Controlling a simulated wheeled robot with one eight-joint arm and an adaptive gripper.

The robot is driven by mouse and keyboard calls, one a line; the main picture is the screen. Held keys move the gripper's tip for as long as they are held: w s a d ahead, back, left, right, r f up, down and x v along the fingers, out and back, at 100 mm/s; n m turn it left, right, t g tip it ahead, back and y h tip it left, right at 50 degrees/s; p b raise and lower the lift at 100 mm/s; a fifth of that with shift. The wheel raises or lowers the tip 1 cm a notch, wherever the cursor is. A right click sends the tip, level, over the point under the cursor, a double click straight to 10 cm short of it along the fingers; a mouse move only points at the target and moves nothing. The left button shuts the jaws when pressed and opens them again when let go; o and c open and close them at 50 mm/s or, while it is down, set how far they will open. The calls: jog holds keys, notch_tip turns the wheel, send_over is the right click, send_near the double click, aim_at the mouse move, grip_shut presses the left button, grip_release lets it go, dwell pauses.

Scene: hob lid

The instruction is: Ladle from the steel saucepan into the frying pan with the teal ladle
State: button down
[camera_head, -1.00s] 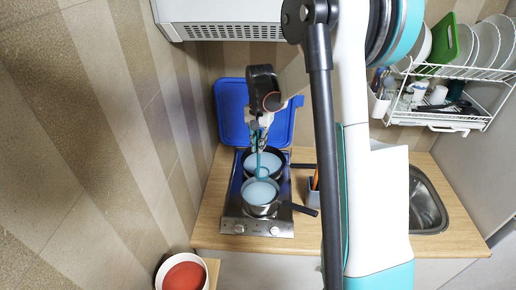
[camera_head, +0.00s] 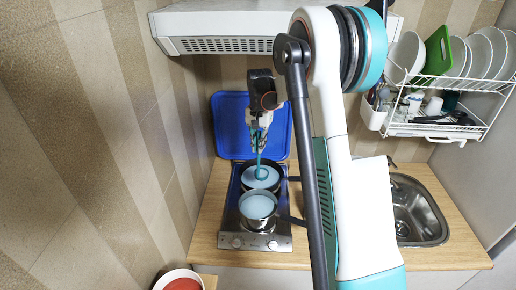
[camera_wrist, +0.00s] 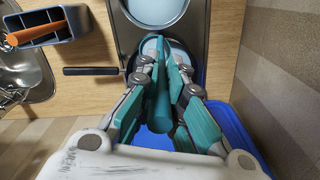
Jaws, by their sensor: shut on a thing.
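The steel saucepan (camera_head: 257,222) stands on the front of the hob, with pale blue content in it. The dark frying pan (camera_head: 277,185) stands behind it and also shows pale blue inside. My gripper (camera_head: 258,143) is above the frying pan, shut on the handle of the teal ladle (camera_head: 259,160). The ladle hangs down, its bowl over or in the frying pan; I cannot tell whether it touches. In the wrist view the ladle handle (camera_wrist: 159,100) is between my fingers (camera_wrist: 160,85). My fingers hide much of the frying pan there.
The steel hob (camera_head: 240,241) sits on a wooden counter (camera_head: 208,225). A blue lid (camera_head: 231,125) stands upright behind it. Pan handles point right. A range hood (camera_head: 225,45) hangs above. A sink (camera_head: 425,215) and dish rack (camera_head: 440,130) are at the right.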

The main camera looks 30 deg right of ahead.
jog(key=w+d, duration=0.4)
jog(key=w, duration=0.1)
dwell(0.5)
jog(key=shift+a, duration=0.15)
